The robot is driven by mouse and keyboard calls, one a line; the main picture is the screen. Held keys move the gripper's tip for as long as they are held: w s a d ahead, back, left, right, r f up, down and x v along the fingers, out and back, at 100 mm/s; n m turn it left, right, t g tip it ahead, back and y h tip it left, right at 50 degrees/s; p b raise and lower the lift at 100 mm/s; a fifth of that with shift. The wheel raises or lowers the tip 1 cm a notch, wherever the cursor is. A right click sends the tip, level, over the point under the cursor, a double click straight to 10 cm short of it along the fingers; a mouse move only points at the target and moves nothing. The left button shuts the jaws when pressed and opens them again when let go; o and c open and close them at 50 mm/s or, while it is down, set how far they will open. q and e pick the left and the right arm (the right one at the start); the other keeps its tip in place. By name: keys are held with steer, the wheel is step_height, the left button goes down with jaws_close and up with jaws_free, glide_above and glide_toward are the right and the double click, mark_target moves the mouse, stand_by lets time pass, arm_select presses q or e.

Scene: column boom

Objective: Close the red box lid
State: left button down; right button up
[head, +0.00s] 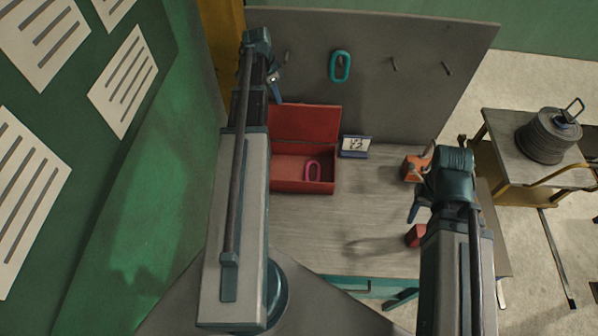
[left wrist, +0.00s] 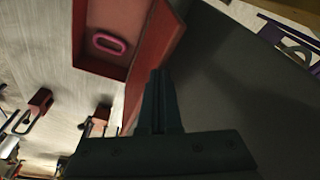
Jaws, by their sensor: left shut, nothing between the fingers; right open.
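The red box (head: 304,187) stands on the workbench with its lid (head: 305,124) raised at the back. A pink ring (head: 314,170) lies inside the box. The left wrist view also shows the box, the ring (left wrist: 110,43) and the open lid (left wrist: 160,45). My left gripper (head: 277,92) is shut and empty, at the lid's upper left in the head view. In the left wrist view its fingertips (left wrist: 158,75) are beside the lid's outer face; I cannot tell whether they touch. My right gripper (head: 415,212) is open, over the right of the bench.
A grey panel (head: 360,95) with pegs and a teal ring (head: 340,67) stands behind the box. A small calendar sign (head: 355,146) is right of it. An orange object (head: 413,168) and a red block (head: 416,235) lie on the right. The bench (head: 310,230) before the box is clear.

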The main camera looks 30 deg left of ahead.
arm_select(q)
steer(key=shift+s+d, duration=0.1)
steer(key=shift+s, duration=0.05)
steer(key=shift+s+d+f+b, duration=0.15)
steer(key=shift+s+d, duration=0.2)
steer(key=shift+s, duration=0.3)
steer(key=shift+s+d+b, duration=0.1)
steer(key=shift+s+d, duration=0.3)
steer(key=shift+s, duration=0.25)
steer(key=shift+s+d+f+b, duration=0.15)
steer(key=shift+s+d, duration=0.2)
steer(key=shift+s, duration=0.3)
steer(key=shift+s+d, duration=0.15)
steer(key=shift+s, duration=0.15)
steer(key=shift+s+d+f, duration=0.15)
steer(key=shift+s+d, duration=0.15)
steer(key=shift+s, duration=0.2)
steer(key=shift+s+d+f, duration=0.1)
steer(key=shift+s+d, duration=0.15)
steer(key=shift+s, duration=0.25)
step_height(320, 180, up, 6)
steer(key=p, duration=0.5)
steer(key=shift+w+p, duration=0.1)
steer(key=shift+p, duration=0.25)
steer(key=shift+a+f, duration=0.1)
stand_by(0.7)
